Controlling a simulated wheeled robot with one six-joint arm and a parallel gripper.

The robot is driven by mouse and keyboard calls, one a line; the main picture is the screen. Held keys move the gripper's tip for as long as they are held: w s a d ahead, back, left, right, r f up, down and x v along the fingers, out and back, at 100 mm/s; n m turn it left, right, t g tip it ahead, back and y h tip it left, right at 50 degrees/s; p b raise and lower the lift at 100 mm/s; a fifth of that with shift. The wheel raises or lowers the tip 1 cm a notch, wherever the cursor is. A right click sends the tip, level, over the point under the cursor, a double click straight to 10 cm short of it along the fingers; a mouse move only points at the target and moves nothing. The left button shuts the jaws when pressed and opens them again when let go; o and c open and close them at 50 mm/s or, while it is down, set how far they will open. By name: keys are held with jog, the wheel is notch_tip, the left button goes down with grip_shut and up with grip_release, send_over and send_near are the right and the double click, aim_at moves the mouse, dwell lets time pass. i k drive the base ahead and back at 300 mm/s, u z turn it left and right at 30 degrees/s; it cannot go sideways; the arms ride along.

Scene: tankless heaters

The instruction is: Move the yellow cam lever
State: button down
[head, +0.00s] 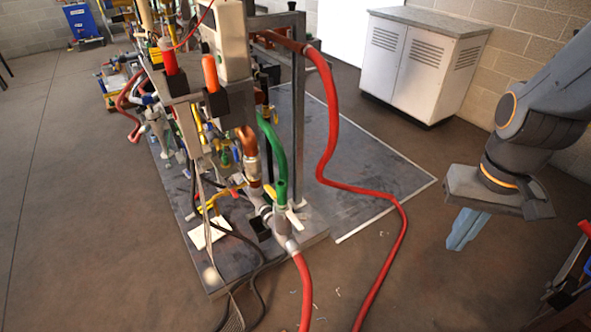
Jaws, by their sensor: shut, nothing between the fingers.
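A slim yellow part that looks like the yellow cam lever (216,197) lies low among the pipes and fittings at the left middle. It is small, and I cannot make out its exact angle or where it joins. My gripper (460,245) hangs at the right with its light-blue fingers pointing down. It is shut and empty. It is well to the right of the yellow part and touches nothing that I can see.
A grey platform (222,272) carries the piping, with a green hose (280,160) and a metal post (298,110). A long red hose (378,194) loops across the floor between platform and gripper. A white cabinet (405,62) stands behind. Small scraps litter the floor.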

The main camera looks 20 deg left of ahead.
aim_at(272, 193)
jog(key=i, duration=0.65)
jog(key=u, duration=0.7)
jog(key=i, duration=0.35)
jog(key=u, duration=0.35)
